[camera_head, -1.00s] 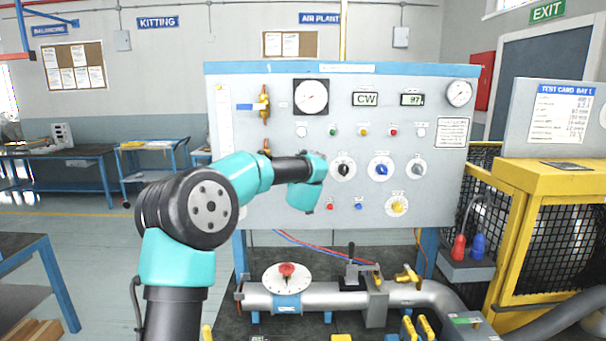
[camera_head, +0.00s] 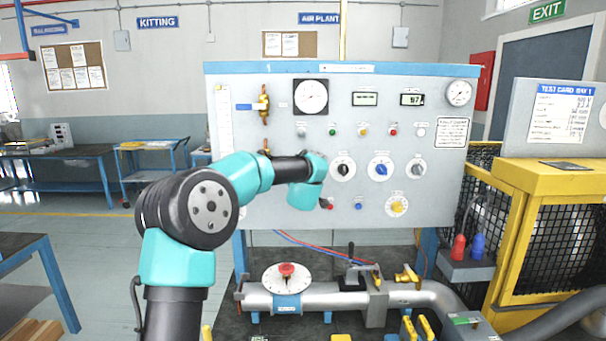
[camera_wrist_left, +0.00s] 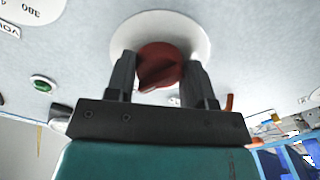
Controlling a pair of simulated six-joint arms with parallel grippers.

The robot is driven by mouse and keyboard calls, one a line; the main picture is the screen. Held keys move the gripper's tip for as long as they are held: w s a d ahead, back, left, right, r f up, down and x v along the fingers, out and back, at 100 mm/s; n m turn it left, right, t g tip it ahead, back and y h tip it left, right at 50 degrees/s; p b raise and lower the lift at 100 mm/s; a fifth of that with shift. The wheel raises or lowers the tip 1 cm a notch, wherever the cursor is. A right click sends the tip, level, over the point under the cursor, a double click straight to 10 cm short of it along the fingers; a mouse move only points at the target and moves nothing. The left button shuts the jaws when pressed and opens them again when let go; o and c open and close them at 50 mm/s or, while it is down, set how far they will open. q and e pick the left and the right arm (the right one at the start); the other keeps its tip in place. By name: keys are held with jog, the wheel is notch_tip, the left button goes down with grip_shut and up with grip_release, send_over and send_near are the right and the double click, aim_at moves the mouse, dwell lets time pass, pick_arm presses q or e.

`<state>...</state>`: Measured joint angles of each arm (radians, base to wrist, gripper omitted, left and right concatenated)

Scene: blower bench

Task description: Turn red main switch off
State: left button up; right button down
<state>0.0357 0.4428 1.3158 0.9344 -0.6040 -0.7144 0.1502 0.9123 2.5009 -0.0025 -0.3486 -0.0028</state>
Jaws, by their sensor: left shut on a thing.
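The red switch knob (camera_wrist_left: 162,70) sits on a round white plate (camera_wrist_left: 190,28) on the grey panel face, in the left wrist view. My left gripper (camera_wrist_left: 159,62) has one dark finger on each side of the knob and is shut on it. In the head view my left arm reaches the upright panel (camera_head: 230,190), and its teal wrist hides the red knob. The knob's exact angle is hard to read. My right gripper is not in view.
A black knob (camera_head: 343,169), a blue knob (camera_head: 381,169) and a yellow knob (camera_head: 398,206) are on the panel to the right. A small red button (camera_head: 330,205) is close beside my wrist. Below are a pipe (camera_head: 330,297) and a lever valve (camera_head: 351,275).

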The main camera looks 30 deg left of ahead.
pick_arm(q)
jog(key=n, duration=0.6)
jog(key=shift+n, duration=0.3)
jog(key=n, duration=0.5)
jog(key=shift+r, duration=0.1)
jog(key=shift+n, duration=0.3)
jog(key=o, duration=0.9)
jog(key=shift+d, duration=0.1)
jog(key=v, duration=1.7)
jog(key=shift+s+d, duration=0.15)
